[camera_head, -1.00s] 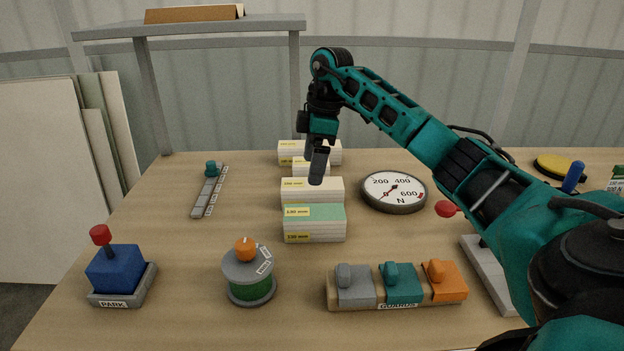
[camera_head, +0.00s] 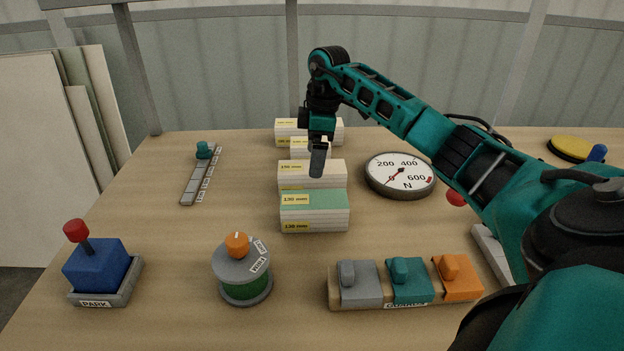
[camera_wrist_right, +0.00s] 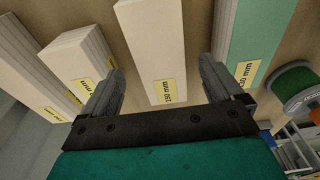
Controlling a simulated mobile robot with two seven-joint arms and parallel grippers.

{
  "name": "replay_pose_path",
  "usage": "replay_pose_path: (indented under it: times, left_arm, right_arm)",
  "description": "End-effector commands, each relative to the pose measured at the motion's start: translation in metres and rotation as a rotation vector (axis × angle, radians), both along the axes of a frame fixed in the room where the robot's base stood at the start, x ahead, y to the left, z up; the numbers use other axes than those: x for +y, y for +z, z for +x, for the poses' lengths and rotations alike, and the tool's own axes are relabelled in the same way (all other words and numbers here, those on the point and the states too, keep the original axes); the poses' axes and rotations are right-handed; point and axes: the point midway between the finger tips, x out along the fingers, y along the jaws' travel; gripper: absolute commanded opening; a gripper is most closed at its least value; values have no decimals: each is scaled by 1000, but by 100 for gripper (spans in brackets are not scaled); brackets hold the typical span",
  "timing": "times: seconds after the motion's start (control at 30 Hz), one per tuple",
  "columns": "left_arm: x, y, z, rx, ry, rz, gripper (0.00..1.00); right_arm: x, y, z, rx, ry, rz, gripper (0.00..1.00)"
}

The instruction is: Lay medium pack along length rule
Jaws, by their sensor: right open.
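The length rule (camera_head: 201,176) is a grey segmented strip with a teal knob, lying at the left of the table. Several pale packs with yellow labels lie in a column in the middle. The pack labelled 150 mm (camera_head: 298,174) lies behind the green-topped pack (camera_head: 315,201). I cannot tell which one is the medium pack. My right gripper (camera_head: 318,160) is open over the 150 mm pack. In the right wrist view, the 150 mm pack (camera_wrist_right: 155,45) shows between the two fingers of this gripper (camera_wrist_right: 163,85), not gripped. My left gripper is out of view.
A round dial (camera_head: 400,177) stands right of the packs. In front are a block with grey, teal and orange guards (camera_head: 402,299), a green drum with an orange knob (camera_head: 244,282) and a blue PARK lever box (camera_head: 98,268). Bare table lies between rule and packs.

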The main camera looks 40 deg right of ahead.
Motion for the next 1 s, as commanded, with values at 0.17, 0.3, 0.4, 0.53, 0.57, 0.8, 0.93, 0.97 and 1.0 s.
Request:
replay_pose_path:
  times: [0.17,0.3,0.4,0.53,0.57,0.8,0.93,0.97,1.0]
  left_arm:
    - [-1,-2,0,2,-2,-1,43]
    - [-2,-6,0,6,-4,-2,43]
    - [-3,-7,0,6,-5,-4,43]
    - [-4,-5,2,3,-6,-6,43]
    - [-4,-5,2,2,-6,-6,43]
    - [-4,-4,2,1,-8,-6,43]
    - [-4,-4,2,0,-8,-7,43]
    - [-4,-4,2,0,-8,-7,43]
    - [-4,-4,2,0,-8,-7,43]
  right_arm:
    - [3,-15,1,3,1,1,94]
    - [6,-37,2,2,0,2,94]
    - [7,-49,3,2,0,1,94]
    - [7,-53,4,1,0,-1,94]
    - [7,-52,4,0,0,0,94]
    - [7,-52,4,0,0,0,80]
    - [7,-52,4,0,0,0,68]
    - [7,-52,4,0,0,0,65]
    - [7,-52,4,0,0,0,61]
